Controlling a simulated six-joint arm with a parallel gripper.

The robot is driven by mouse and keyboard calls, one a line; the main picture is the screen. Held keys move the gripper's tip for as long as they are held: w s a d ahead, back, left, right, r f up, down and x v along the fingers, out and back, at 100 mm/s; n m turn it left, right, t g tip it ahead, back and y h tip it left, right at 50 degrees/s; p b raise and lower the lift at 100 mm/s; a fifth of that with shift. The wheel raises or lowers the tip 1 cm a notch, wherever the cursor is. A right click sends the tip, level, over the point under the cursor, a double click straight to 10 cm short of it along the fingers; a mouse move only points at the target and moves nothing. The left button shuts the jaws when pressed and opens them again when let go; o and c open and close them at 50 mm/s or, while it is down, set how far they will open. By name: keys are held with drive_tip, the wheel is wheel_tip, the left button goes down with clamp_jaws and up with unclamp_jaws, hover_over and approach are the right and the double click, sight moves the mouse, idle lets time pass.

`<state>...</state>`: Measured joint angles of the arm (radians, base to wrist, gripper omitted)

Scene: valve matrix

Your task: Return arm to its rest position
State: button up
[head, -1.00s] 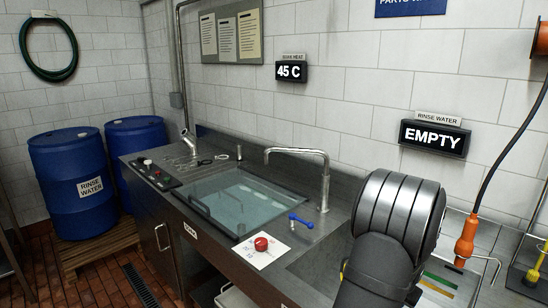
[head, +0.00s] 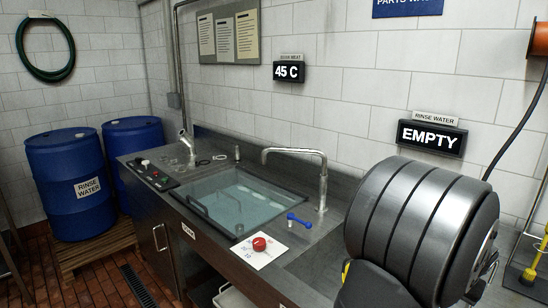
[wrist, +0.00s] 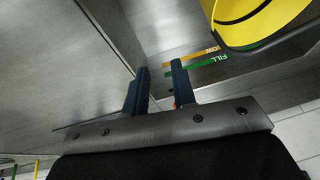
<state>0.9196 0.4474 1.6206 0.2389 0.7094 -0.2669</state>
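My gripper (wrist: 160,68) shows in the wrist view with its two dark blue fingers apart and nothing seen held between them. It is over or near grey metal surfaces; I cannot tell how far off. In the head view, my grey rounded arm link fills the lower right and the gripper itself is not seen. The red knob (head: 260,243) on its white dial plate and the blue valve handle (head: 298,219) stand on the counter, left of my arm and clear of it.
A steel counter (head: 330,237) holds a covered basin (head: 232,203) and a tap (head: 322,185). Blue drums (head: 72,190) stand at left. The rinse water sign (head: 432,138) reads EMPTY.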

drive_tip(key=s+d+r, duration=0.3)
drive_tip(key=d+r, duration=0.3)
drive_tip(key=r, duration=0.2)
drive_tip(key=s+d+r+m, duration=0.2)
drive_tip(key=s+d+r, duration=0.1)
drive_tip(key=s, duration=1)
drive_tip(key=s+d+r+m+g+h, duration=0.1)
drive_tip(key=s+d+r, duration=0.3)
drive_tip(key=s, duration=0.9)
drive_tip(key=shift+s+r+m, duration=0.25)
drive_tip(key=shift+m, duration=0.25)
